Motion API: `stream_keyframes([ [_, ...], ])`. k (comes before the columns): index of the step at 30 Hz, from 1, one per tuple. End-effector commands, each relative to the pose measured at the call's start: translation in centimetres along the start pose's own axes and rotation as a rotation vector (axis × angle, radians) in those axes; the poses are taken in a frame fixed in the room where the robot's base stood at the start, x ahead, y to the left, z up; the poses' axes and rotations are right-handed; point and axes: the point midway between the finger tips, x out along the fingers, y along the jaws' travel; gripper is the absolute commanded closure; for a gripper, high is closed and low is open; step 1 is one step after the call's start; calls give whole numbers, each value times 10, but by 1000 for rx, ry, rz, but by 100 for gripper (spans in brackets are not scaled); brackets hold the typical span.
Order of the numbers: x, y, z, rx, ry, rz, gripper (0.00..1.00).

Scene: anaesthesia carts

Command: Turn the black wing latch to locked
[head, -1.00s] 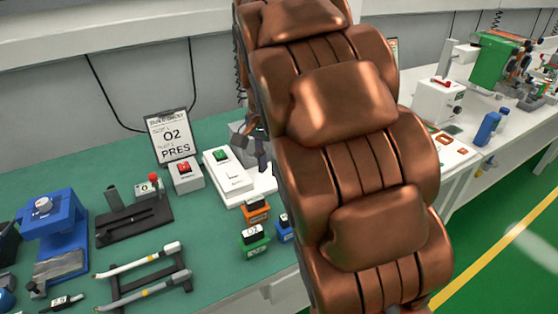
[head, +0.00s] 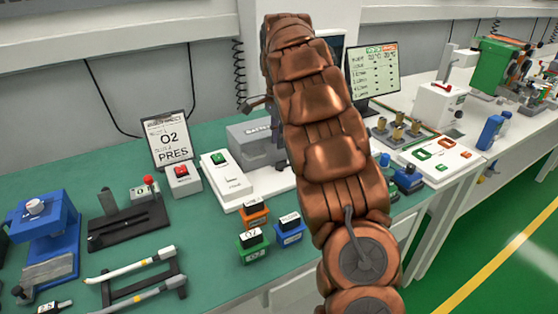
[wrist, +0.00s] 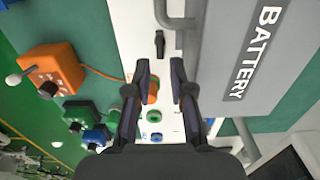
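In the wrist view a small black piece (wrist: 160,43), which looks like the wing latch, stands out on a white panel (wrist: 130,25), beside the grey box marked BATTERY (wrist: 225,75). It lies roughly lengthwise in the picture; whether it is locked cannot be told. My gripper (wrist: 160,78) is open, its two dark fingers apart, with the black piece beyond the tips, roughly in line with the gap. I see no contact. In the head view the battery box (head: 248,133) is partly behind my copper arm, which hides the latch and most of the gripper.
Orange (head: 253,213), green (head: 253,243) and blue (head: 289,230) blocks stand near the bench's front edge. A white unit with a green button (head: 220,160) and a red-button box (head: 182,172) are left of the battery box. A screen (head: 372,73) stands to the right.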

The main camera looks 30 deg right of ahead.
Motion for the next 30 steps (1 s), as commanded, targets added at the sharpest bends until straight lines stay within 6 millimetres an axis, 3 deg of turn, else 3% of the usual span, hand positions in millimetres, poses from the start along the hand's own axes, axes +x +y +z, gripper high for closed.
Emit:
stream_keyframes([
  [8,21,2,0,1,0,3,78],
  [19,68,2,0,0,-1,4,78],
  [30,75,1,0,-1,0,1,79],
])
